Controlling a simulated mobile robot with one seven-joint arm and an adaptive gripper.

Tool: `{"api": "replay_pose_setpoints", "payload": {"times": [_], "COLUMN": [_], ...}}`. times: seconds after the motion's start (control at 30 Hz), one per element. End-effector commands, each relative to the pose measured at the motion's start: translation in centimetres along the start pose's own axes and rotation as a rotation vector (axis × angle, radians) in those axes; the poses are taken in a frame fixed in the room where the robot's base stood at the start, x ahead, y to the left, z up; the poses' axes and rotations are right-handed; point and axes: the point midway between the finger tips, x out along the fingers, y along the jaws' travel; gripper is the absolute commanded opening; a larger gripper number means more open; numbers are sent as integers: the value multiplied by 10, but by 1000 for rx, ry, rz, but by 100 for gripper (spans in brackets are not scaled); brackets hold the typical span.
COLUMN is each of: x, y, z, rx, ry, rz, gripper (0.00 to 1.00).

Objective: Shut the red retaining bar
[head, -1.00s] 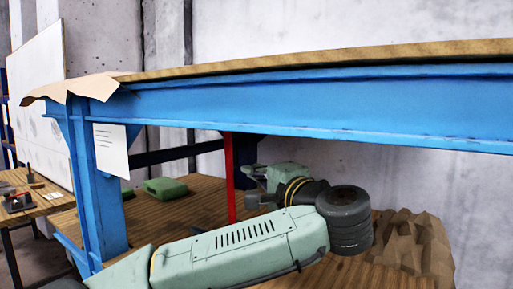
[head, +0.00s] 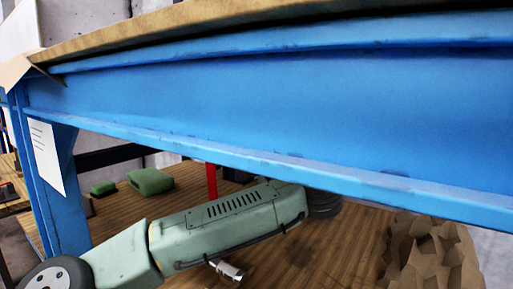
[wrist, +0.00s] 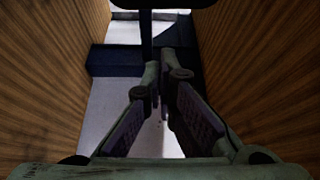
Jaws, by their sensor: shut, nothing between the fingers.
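The red retaining bar (head: 211,181) shows in the head view as a short upright red strip below the blue beam. Its upper part is hidden by the beam and its lower end by my pale green arm. My gripper (wrist: 161,78) shows in the wrist view, with its two fingers close together and nothing between them. In the head view my gripper is hidden behind the beam. No red shows in the wrist view, so I cannot tell how far the fingers are from the bar.
A blue beam (head: 290,105) crosses the head view above my arm, with a blue post (head: 66,215) at left. Green blocks (head: 150,181) and a brown faceted lump (head: 432,255) sit on the wooden shelf (head: 330,262). In the wrist view, wooden surfaces flank the fingers and a dark blue part (wrist: 113,60) lies beyond.

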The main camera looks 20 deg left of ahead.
Motion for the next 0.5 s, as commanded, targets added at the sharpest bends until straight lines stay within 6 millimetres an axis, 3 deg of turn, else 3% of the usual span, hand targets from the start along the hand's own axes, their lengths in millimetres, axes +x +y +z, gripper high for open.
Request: {"api": "replay_pose_setpoints", "payload": {"times": [0.2,0.5], "x": [43,18], "y": [-5,-2], "z": [3,30], "rx": [2,1], "ry": [-3,0], "rz": [-2,-1], "gripper": [0,0]}}
